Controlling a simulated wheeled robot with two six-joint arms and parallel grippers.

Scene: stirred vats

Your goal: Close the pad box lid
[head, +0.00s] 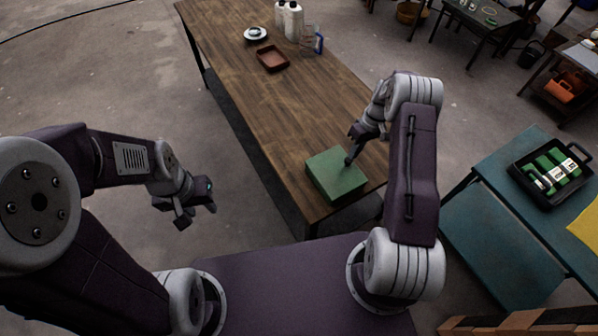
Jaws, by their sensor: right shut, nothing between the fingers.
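The pad box is a green box (331,177) near the front end of the wooden table. Its top looks flat and covered, so the lid appears to be down. My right gripper (349,162) is shut and empty, with its tips at the top of the box near its right side; I cannot tell whether they touch. My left gripper (196,217) hangs over the floor to the left of the table, away from the box. Its fingers are too small and angled to tell whether they are open.
The wooden table (262,97) is clear in its middle. A teal table (500,225) with a black tray (522,178) is on the right.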

